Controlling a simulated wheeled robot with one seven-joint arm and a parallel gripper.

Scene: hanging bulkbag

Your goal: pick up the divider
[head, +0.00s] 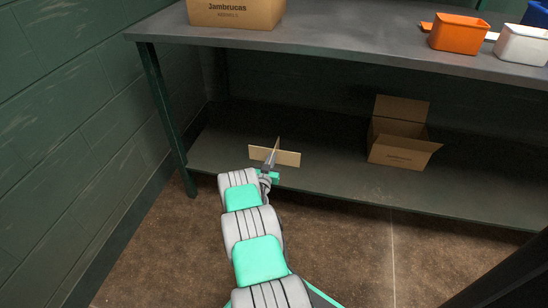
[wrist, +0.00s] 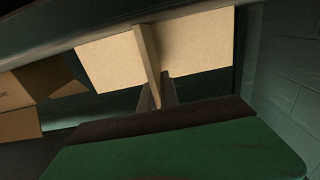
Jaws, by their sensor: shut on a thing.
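The divider (head: 288,158) is a pale cardboard piece of two crossed panels, over the left part of the lower shelf in the head view. It also fills the upper middle of the wrist view (wrist: 203,48), with one panel edge-on towards me. My gripper (head: 268,168) reaches in from the front and is shut on that edge-on panel. In the wrist view the fingers (wrist: 160,96) close around the panel's lower end. I cannot tell whether the divider touches the shelf.
The lower shelf (head: 330,187) has an open cardboard box (head: 398,145) to the right. The tabletop (head: 350,38) above carries a closed box (head: 235,12), an orange bin (head: 458,34) and a white bin (head: 521,46). A table leg (head: 167,120) and a green wall (head: 60,110) stand left.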

